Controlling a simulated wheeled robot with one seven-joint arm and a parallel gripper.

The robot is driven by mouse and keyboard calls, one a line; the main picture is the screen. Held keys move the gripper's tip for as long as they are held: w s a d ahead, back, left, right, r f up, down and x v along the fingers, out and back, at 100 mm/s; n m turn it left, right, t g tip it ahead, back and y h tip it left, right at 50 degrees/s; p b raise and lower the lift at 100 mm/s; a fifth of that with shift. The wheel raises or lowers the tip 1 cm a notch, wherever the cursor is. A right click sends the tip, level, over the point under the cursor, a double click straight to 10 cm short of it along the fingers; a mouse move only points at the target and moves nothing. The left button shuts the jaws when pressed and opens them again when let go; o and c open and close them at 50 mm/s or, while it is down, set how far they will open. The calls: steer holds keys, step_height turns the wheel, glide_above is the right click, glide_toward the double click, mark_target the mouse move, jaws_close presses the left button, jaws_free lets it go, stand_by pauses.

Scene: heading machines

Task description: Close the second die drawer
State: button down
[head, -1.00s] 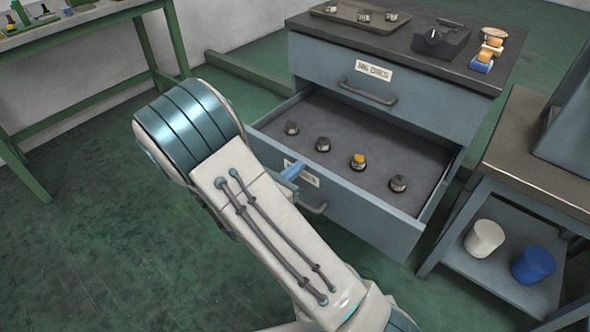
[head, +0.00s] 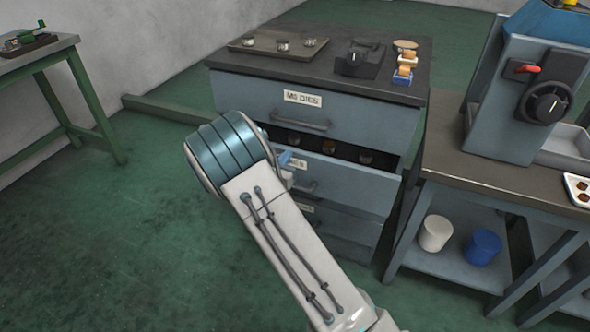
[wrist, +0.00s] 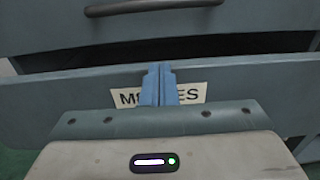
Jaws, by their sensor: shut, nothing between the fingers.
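The second die drawer (head: 350,184) is the one below the top drawer labelled M6 DIES in the blue-grey cabinet. It stands partly open, with a dark gap above its front, and several dies show inside it. In the wrist view its front (wrist: 270,85) fills the middle, with a white label partly hidden by my fingers. My gripper (wrist: 159,80) is shut and empty, its blue fingertips together at the drawer front over the label. In the head view the gripper (head: 288,160) is at the left part of that front, mostly hidden by my arm.
The top drawer (head: 345,115) is shut. A tray (head: 240,43) and a black block (head: 360,60) stand on the cabinet. A workbench (head: 460,165) with a machine (head: 520,80) is close on the right, with white and blue tubs below. Floor at left is clear.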

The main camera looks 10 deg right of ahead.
steer(key=x, duration=0.7)
steer(key=shift+b, duration=0.3)
